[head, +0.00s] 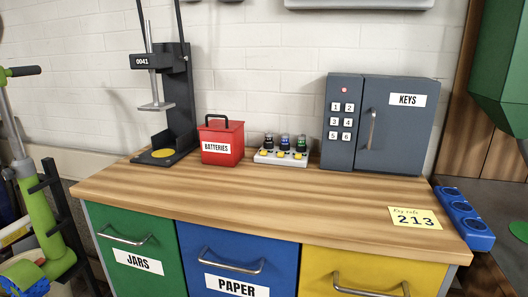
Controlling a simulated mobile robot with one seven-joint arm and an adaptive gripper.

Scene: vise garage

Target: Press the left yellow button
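A small light grey button box (282,162) stands on the wooden counter, against the wall side. My gripper is not in view, and nothing covers the buttons.
A red batteries box (222,143) stands just left of the button box, and a grey keys safe (378,125) just right. A dark press (178,110) stands farther left. The counter front (270,195) is clear except for a yellow note (415,218) at right.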

